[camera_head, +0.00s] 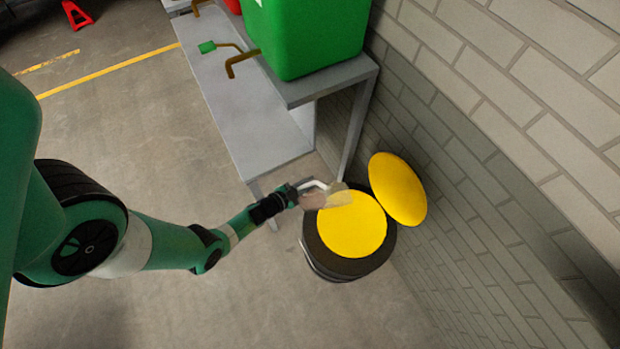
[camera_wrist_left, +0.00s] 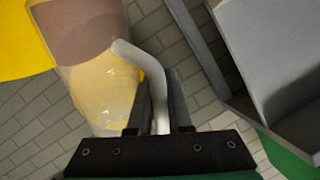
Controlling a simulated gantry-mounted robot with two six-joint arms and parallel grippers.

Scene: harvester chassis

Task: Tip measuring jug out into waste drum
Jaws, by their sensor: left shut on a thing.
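My left gripper (camera_head: 297,189) is shut on the pale handle of the measuring jug (camera_head: 339,197). In the left wrist view the fingers (camera_wrist_left: 162,88) clasp the handle. There the see-through, yellowish jug (camera_wrist_left: 103,88) lies to the left of the fingers, with a brownish patch in its upper part. The jug looks tilted, but I cannot tell how far. No flow from it can be made out. My right gripper is not in view.
A yellow round lid (camera_head: 397,189) stands beside the drum at the brick wall (camera_head: 500,180). A grey bench (camera_head: 330,78) behind the drum carries a green container (camera_head: 305,35).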

